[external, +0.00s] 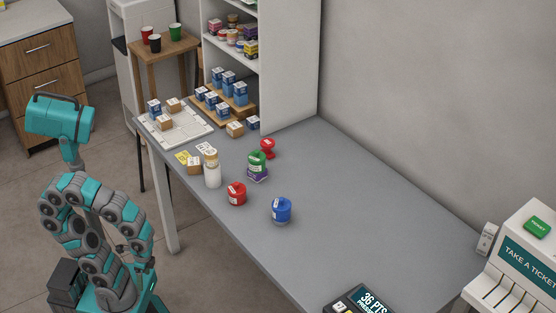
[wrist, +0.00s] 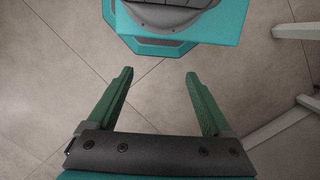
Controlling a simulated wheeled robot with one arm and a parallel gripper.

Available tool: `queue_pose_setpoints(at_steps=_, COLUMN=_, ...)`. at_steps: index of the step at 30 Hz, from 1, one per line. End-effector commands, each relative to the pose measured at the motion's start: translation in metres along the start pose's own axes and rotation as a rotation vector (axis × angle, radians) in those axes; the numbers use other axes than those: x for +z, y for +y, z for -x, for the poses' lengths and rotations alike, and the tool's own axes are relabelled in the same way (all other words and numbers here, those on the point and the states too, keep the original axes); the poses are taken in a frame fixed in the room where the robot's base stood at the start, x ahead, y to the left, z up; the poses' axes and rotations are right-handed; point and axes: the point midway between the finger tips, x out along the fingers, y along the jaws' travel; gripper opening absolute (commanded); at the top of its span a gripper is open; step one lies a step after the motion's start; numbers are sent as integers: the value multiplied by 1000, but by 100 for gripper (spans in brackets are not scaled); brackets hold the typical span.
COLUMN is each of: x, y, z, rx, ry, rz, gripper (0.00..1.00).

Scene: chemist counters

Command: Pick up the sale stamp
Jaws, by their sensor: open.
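A small red object with a knob-like top and a wider foot (external: 267,148) stands on the grey counter (external: 370,215), behind a green and purple container. It looks like the sale stamp, but no lettering on it can be read. My gripper (wrist: 158,80) is open and empty in the wrist view, its two green fingers wide apart above the tiled floor. In the external view my arm is folded at the left, off the counter and well apart from the red object. The fingers cannot be made out there.
A green and purple container (external: 257,167), a red jar (external: 236,194), a blue jar (external: 281,210) and a white bottle (external: 212,172) stand near the red object. Small boxes and a white tray (external: 165,140) fill the far left end. The counter's right side is largely clear.

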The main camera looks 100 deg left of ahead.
Motion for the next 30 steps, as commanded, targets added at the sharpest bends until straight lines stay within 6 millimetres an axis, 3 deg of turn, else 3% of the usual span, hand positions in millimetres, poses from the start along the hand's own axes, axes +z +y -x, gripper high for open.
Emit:
queue_pose_setpoints(at_steps=6, x=0, y=0, z=0, rx=0, ry=0, rz=0, gripper=86)
queue_pose_setpoints(at_steps=10, x=0, y=0, z=0, rx=0, ry=0, rz=0, gripper=100)
queue_pose_setpoints(at_steps=17, x=-1, y=0, z=1, rx=1, ry=1, rz=0, gripper=100)
queue_pose_setpoints(at_steps=20, x=-10, y=4, z=10, rx=21, ry=21, rz=4, gripper=100)
queue_pose_setpoints(at_steps=23, x=-38, y=16, z=37, rx=78, ry=81, rz=12, gripper=100)
queue_pose_setpoints(at_steps=25, x=-66, y=26, z=65, rx=138, ry=144, rz=24, gripper=100)
queue_pose_setpoints(at_steps=30, x=-147, y=40, z=161, rx=315, ry=343, rz=64, gripper=100)
